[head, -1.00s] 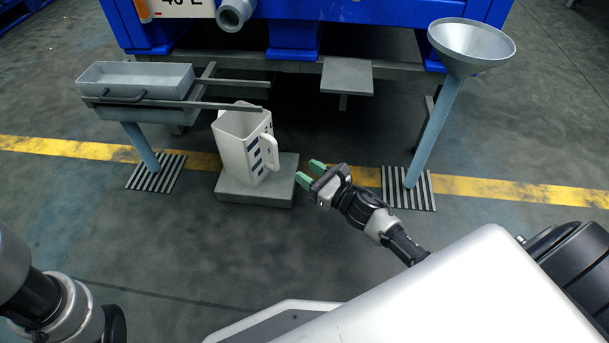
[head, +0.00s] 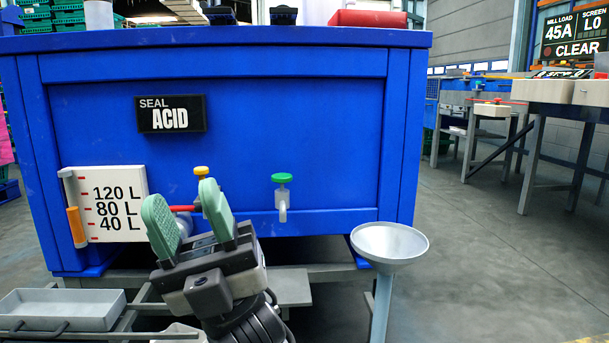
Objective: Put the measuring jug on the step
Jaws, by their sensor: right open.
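My right gripper (head: 182,193) is raised in front of the blue tank, with its two green fingers spread and nothing between them. A small pale piece at the bottom edge, left of my right wrist, looks like the top of the measuring jug (head: 178,333); the rest of it is cut off or hidden. The low grey block on the floor that the jug stood on in the earlier frame is out of view. My left gripper is not in view.
The blue tank (head: 330,120) has a level gauge (head: 118,205) and a green-topped tap (head: 282,190). A grey tray (head: 85,308) is at lower left, a small grey plate (head: 290,288) under the tank, a funnel (head: 390,243) at right. The floor at right is clear.

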